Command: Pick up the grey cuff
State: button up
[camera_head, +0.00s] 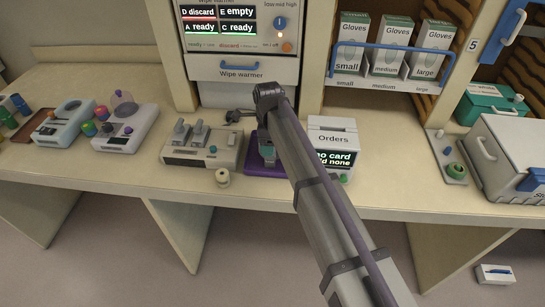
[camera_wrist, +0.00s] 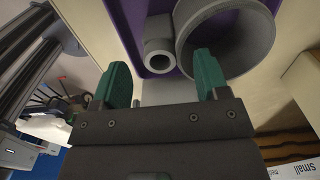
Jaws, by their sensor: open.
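In the wrist view a large, wide grey ring (camera_wrist: 240,58), hollow and cut off by the top edge, stands on a purple tray (camera_wrist: 208,8). A smaller grey hollow cylinder (camera_wrist: 160,35) is beside it. Either could be the grey cuff; I cannot tell which. My gripper (camera_wrist: 162,78) has two green fingertips spread apart with nothing between them; the smaller cylinder appears just beyond the gap, the large ring beyond the right finger. In the head view the purple tray (camera_head: 262,170) is on the counter, and my arm hides most of what is on it.
Left of the tray is a grey device with levers (camera_head: 203,145), with a small cream roll (camera_head: 222,177) at its front. Right is the Orders box (camera_head: 332,138). The wipe warmer (camera_head: 243,70) and glove boxes (camera_head: 388,48) are behind. The counter's front strip is mostly clear.

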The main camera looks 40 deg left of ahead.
notch_tip(320, 180, down, 7)
jog(key=b, duration=0.5)
jog(key=shift+d+r, duration=0.15)
jog(key=shift+r, duration=0.3)
jog(key=shift+c, duration=0.2)
jog(key=c, duration=0.9)
notch_tip(320, 180, up, 10)
jog(key=p, duration=1)
jog(key=shift+w+r, duration=0.1)
jog(key=shift+r, duration=0.1)
